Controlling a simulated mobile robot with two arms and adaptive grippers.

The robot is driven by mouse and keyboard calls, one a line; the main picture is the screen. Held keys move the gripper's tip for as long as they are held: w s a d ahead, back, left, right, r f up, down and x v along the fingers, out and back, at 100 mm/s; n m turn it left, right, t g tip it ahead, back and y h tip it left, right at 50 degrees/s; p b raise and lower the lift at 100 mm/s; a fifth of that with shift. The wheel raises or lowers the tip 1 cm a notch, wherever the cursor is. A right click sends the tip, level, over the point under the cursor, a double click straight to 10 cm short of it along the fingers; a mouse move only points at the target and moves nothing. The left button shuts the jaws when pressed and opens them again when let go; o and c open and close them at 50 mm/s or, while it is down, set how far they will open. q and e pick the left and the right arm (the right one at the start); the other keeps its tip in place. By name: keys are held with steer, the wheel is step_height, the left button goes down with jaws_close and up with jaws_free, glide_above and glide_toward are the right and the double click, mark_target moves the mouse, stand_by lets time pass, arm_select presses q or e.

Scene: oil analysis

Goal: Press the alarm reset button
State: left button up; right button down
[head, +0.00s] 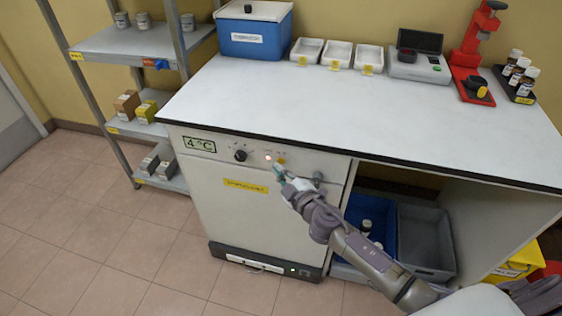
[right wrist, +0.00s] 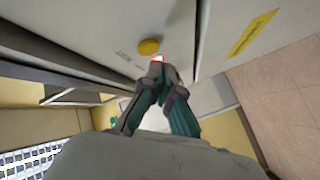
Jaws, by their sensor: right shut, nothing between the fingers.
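The fridge's front panel (head: 215,150) has a yellow round button (head: 281,160), which also shows in the right wrist view (right wrist: 149,47). A lit red lamp (head: 268,158) sits just left of the button, and its glow shows by my fingertips in the wrist view (right wrist: 157,58). My right gripper (head: 278,170) is shut and empty, its tips close below the button and lamp; it also shows in the wrist view (right wrist: 161,72). I cannot tell whether the tips touch the panel. The small panel labels are unreadable. My left gripper is not in view.
A black knob (head: 240,155) and a "4 °C" display (head: 199,144) are left on the panel. A grey handle (head: 318,177) is close right of my gripper. The worktop (head: 270,105) overhangs above. A shelf rack (head: 120,125) stands left; the floor in front is clear.

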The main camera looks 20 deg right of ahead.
steer(key=shift+w+d, duration=0.2)
steer(key=shift+w, duration=0.15)
steer(key=shift+w+d, duration=0.25)
steer(key=shift+w, duration=0.1)
stand_by(0.8)
steer(key=shift+s, duration=0.1)
steer(key=shift+s+a, duration=0.45)
steer(key=shift+s, duration=0.15)
steer(key=shift+s+a, duration=0.7)
steer(key=shift+s, duration=0.35)
steer(key=shift+s+a, duration=0.7)
steer(key=shift+s, duration=0.35)
